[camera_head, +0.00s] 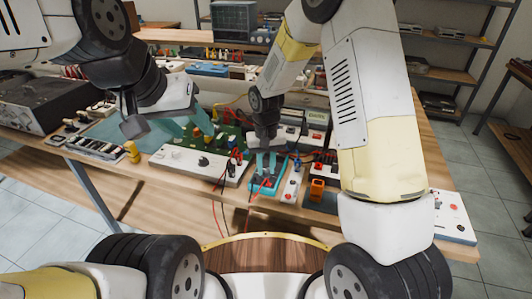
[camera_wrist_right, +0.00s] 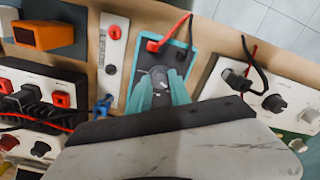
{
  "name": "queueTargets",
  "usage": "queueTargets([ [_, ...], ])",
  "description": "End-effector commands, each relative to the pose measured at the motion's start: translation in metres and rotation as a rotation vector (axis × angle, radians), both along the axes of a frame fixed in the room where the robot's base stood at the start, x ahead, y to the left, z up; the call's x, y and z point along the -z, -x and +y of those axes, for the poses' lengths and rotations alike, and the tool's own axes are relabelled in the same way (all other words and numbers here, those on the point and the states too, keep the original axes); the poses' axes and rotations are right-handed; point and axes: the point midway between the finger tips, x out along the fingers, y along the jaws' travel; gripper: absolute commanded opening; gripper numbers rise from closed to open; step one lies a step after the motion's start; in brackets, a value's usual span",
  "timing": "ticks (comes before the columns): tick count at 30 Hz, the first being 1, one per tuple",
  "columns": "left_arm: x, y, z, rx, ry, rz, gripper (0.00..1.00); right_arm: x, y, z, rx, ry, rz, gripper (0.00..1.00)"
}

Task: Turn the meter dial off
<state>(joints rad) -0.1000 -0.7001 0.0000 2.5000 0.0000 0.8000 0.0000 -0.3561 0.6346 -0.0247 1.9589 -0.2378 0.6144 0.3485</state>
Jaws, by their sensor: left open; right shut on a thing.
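The meter (camera_head: 257,190) is a small teal-edged unit with a dark face, at the front edge of the workbench. My right gripper (camera_head: 267,172) points down over the meter. Its teal fingers are shut on the dial, one on each side, in the right wrist view (camera_wrist_right: 160,88). The fingers hide part of the dial, and I cannot read its setting. My left gripper (camera_head: 185,127) is open and empty above the bench, left of the meter.
A white panel with knobs (camera_head: 190,163) lies left of the meter. A narrow white panel (camera_head: 291,181) and an orange block (camera_head: 317,190) are close on its right. Red and black leads run around it. A black unit (camera_head: 45,100) stands far left.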

Motion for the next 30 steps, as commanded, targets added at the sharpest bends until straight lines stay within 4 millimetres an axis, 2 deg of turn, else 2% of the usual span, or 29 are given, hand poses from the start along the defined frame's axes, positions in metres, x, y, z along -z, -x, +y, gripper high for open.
queueTargets([
  [15, 0.0000, 0.0000, 0.0000, 0.000, 0.000, 0.000, 0.49, -0.0003, -0.0001, 0.0000, -0.387, 0.000, 0.000, 0.00],
  [30, 0.0000, 0.0000, 0.0000, 0.000, 0.000, 0.000, 0.49, -0.0003, -0.0001, -0.0001, -0.499, 0.000, 0.000, 0.00],
])
